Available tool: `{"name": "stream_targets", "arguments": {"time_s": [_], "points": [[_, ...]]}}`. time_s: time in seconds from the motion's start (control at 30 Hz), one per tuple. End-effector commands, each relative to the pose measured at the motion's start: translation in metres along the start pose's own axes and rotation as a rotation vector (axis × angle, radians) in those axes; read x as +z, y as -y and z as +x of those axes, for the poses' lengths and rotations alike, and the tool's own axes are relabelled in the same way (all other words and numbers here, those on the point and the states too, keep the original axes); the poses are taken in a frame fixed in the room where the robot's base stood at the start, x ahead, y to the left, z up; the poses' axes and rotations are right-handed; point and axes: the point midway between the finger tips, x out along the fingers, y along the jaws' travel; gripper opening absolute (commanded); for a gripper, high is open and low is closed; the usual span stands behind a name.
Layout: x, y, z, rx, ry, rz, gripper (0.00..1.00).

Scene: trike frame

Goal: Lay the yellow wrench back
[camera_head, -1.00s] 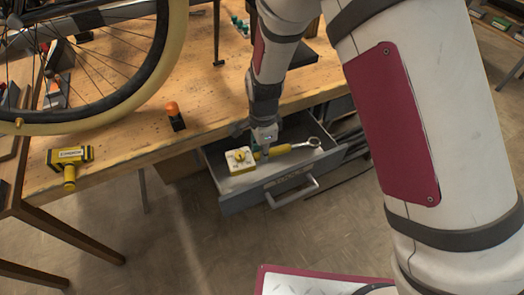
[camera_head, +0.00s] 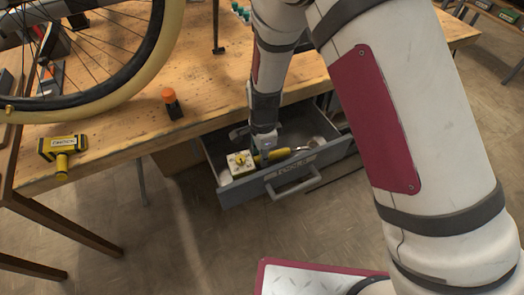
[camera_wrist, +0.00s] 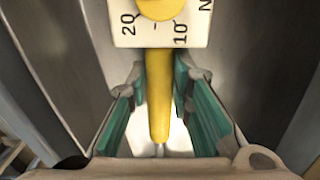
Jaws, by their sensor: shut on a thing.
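The yellow wrench (camera_head: 279,154) is in the opening of the grey drawer (camera_head: 285,180), its metal end pointing right. My gripper (camera_head: 264,158) points down into the drawer and is shut on the wrench's handle. In the wrist view the yellow handle (camera_wrist: 159,100) runs between the teal finger pads (camera_wrist: 160,105). The block also shows at the top of the wrist view (camera_wrist: 190,32). Whether the wrench touches the drawer floor cannot be told.
The drawer is pulled out under the wooden workbench (camera_head: 120,125). A yellow and black tool (camera_head: 62,150) and an orange-capped item (camera_head: 172,104) lie on the bench. A bicycle wheel (camera_head: 120,90) stands at the upper left. The drawer's front wall and handle (camera_head: 292,187) are close to my gripper.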

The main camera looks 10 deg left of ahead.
Motion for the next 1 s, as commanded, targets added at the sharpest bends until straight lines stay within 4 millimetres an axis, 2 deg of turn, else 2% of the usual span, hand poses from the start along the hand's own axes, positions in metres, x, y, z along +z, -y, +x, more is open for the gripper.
{"name": "stream_targets", "arguments": {"time_s": [0.13,0.73,0.77,0.83,0.87,1.0], "points": [[0.0000,0.0003,0.0070,-0.001,0.000,-0.001,0.00],[0.0000,0.0003,0.0116,-0.001,0.000,0.000,0.00],[0.0000,0.0003,0.0114,-0.001,0.000,0.000,0.25],[0.0000,0.0003,0.0110,-0.001,0.000,0.000,0.40],[0.0000,0.0003,0.0110,-0.001,0.000,0.000,0.44],[-0.0001,0.0002,0.0110,-0.001,0.000,0.000,0.44]]}}
